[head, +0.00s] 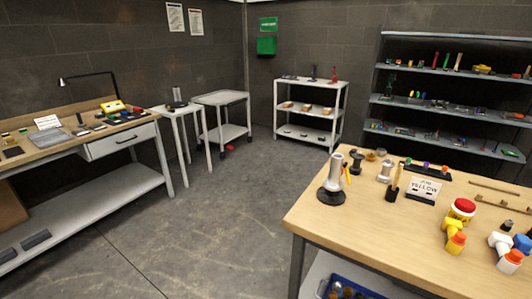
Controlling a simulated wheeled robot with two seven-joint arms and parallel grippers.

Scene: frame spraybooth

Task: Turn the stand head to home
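Neither of my grippers is in view. Two things look like a stand, and I cannot tell which one the task means. A dark upright stand (177,98) is on a small white table (178,110) at the back left; its head is too small to read. A silver cylinder on a round black base (332,182) stands upright at the left end of the wooden table (345,222) on the right. No home mark can be made out on either.
A sign reading YELLOW (426,187) and yellow-and-red (460,220) and white-and-blue (512,252) pieces are on the wooden table. A workbench (100,148) stands left, a cart (222,98), white shelf (309,94) and dark rack (450,75) behind. The middle floor is clear.

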